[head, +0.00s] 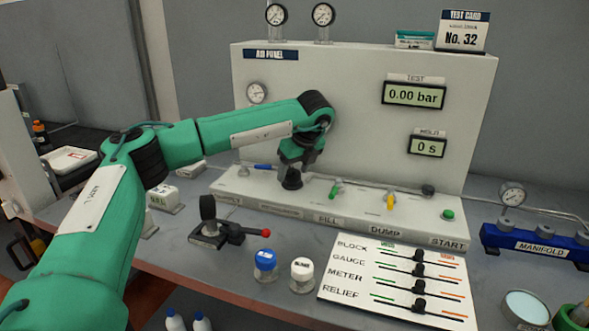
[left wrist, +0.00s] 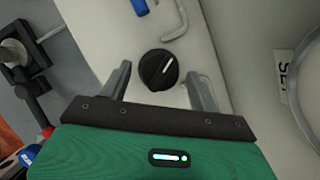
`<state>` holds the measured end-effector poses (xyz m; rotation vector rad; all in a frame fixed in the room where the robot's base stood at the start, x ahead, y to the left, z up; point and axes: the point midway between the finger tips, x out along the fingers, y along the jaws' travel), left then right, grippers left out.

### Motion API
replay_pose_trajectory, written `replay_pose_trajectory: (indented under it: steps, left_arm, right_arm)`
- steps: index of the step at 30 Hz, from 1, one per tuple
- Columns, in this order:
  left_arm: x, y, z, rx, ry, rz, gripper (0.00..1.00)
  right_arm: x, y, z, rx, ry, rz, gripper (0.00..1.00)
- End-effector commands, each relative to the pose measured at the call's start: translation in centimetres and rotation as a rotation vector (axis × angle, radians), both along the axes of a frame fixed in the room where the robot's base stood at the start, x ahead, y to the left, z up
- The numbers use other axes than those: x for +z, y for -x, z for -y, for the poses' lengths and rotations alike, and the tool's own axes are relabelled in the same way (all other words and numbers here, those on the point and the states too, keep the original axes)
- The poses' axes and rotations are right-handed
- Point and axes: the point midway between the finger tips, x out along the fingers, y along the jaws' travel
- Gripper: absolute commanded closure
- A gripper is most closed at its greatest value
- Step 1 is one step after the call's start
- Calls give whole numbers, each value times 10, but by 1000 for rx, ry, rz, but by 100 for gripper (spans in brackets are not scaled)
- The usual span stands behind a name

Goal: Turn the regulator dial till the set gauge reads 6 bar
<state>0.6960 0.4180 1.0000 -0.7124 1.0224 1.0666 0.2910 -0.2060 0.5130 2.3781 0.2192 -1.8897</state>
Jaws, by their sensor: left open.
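The regulator dial (left wrist: 158,70) is a round black knob with a white pointer line, on the pale ledge. In the left wrist view it lies between the tips of my left gripper (left wrist: 158,76), apparently touching neither finger. In the head view my left gripper (head: 291,168) points down over the black dial (head: 291,184), fingers hard to make out. The set gauge (head: 257,92) is a small round dial on the panel's left; its reading is too small to tell. Its rim (left wrist: 300,95) and part of a SET label (left wrist: 284,68) show in the left wrist view. My right gripper is out of view.
A blue lever (head: 263,166), green valve (head: 335,188), yellow valve (head: 390,201) and green start button (head: 448,215) line the ledge. The test display (head: 414,95) reads 0.00 bar. A red-handled device (head: 230,232), two jars and a slider board (head: 395,285) stand in front.

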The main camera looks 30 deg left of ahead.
Motion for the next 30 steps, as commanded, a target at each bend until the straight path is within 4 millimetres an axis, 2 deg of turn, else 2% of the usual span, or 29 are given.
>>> replay_pose_trajectory:
  steps: [2, 8, 20, 30]
  left_arm:
    - [0, 0, 0, 0, 0, 0, 42]
    - [0, 0, 0, 0, 0, 0, 81]
    - [-1, 1, -1, -62, 2, -2, 82]
    - [-2, 3, -2, -315, 1, 0, 82]
  right_arm:
    - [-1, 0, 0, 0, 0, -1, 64]
    - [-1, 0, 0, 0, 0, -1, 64]
    - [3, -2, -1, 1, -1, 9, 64]
    - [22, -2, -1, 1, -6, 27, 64]
